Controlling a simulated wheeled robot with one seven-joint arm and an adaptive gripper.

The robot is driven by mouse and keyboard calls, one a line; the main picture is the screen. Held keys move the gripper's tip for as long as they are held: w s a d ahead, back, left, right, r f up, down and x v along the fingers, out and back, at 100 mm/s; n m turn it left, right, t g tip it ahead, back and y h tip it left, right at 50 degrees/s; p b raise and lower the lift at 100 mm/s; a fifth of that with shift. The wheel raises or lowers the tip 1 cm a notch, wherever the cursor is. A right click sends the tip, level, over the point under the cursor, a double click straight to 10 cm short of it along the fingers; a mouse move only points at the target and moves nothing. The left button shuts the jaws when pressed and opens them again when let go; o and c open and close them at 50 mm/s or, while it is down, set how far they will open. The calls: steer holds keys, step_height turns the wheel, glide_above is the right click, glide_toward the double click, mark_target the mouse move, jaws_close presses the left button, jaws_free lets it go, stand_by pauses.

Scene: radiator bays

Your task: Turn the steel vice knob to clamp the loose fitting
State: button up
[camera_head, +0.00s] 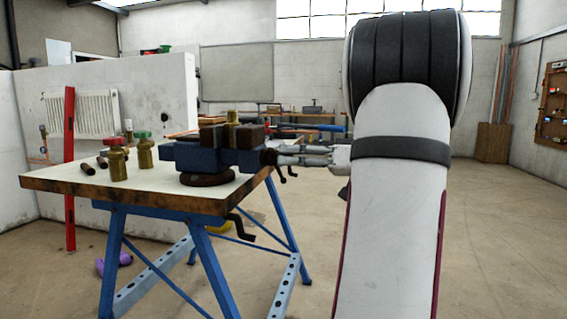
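A blue vice (195,156) with dark brown jaws stands on a round base on the workbench. A brass fitting (232,117) stands upright between the jaws. Whether the jaws touch it cannot be told from here. The vice's knob end (268,157) is at its right side, small and dark, partly covered by my gripper. My gripper (279,155) reaches in from the right, its two fingers level and a little apart, with the tips at the knob. Whether they press on the knob is too small to tell.
The workbench (130,200) has a pale top and blue legs. A dark crank handle (240,228) hangs below the bench's edge. The floor at right is clear.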

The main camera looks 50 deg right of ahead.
steer(key=n, duration=0.2)
steer(key=shift+n, duration=0.4)
steer(key=shift+w+a, duration=0.1)
steer(key=shift+w, duration=0.05)
